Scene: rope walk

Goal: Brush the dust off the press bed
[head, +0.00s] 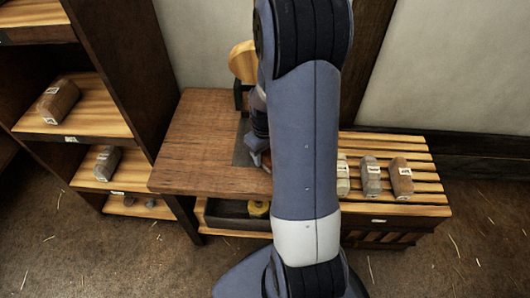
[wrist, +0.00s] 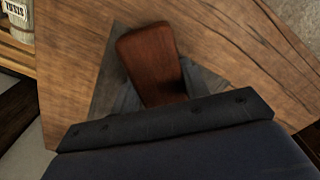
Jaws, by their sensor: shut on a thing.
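The wooden bench (head: 205,140) stands at the centre of the head view. A dark grey plate (head: 242,152), seemingly the press bed, is set in its top, largely hidden by my arm. My gripper (head: 259,158) is low over this plate, mostly behind my arm. In the wrist view it is shut on a reddish-brown wooden piece (wrist: 152,58), seemingly the brush handle. The grey plate shows around it in the wrist view (wrist: 103,88). Bristles are hidden, and I cannot tell whether they touch the plate. I cannot make out any dust.
A shelf unit (head: 125,75) with wrapped, labelled bundles stands at the left. A slatted rack (head: 425,185) at the right holds several labelled bundles. A dark tray (head: 228,217) with a yellow item (head: 258,208) is under the bench. A round wooden piece (head: 243,62) rises behind.

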